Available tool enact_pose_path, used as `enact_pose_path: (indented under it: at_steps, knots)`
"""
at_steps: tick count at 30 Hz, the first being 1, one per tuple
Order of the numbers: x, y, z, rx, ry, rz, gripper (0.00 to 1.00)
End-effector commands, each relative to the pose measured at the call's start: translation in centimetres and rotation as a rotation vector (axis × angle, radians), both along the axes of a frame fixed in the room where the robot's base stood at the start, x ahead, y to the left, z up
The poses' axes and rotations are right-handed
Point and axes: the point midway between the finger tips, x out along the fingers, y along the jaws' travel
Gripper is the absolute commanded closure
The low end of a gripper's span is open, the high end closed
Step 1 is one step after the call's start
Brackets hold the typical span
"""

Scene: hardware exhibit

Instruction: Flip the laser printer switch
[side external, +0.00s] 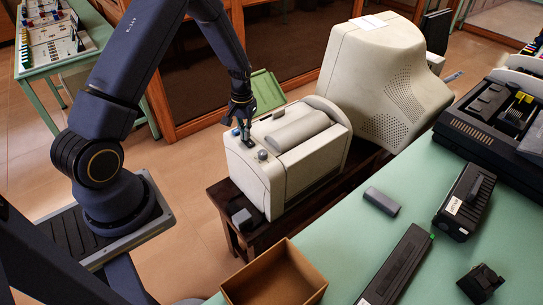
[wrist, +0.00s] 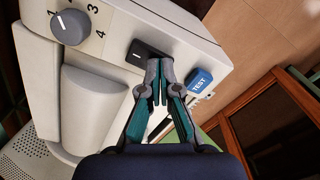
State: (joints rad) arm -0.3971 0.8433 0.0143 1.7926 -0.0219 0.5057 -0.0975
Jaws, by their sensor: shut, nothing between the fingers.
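The beige laser printer (side external: 300,150) stands on a dark wooden bench in the side view; its panel (wrist: 110,50) fills the upper left of the wrist view. A black rocker switch (wrist: 146,52) with a white line mark sits on the panel between a grey knob (wrist: 70,27) and a blue TEST button (wrist: 198,80). My gripper (wrist: 158,68) is shut and empty, with its tips at the switch's near edge, partly covering it. In the side view my gripper (side external: 242,125) points down at the panel. I cannot tell whether the tips touch the switch.
A beige monitor (side external: 385,80) stands behind the printer. A green table (side external: 360,235) at right holds a cardboard box (side external: 275,275), black cartridges and other dark parts. A green panel (side external: 266,92) lies close behind my gripper, near wood-framed cabinets.

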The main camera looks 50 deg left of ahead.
Motion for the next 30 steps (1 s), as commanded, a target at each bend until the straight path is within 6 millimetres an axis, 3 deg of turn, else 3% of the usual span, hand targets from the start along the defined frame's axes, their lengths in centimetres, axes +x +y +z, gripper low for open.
enact_pose_path:
  at_steps: [10,30]
  knots:
    - [0.0,0.0,-0.1,0.000,0.000,0.000,1.00]
    - [0.0,0.0,5.8,0.001,-0.002,0.000,1.00]
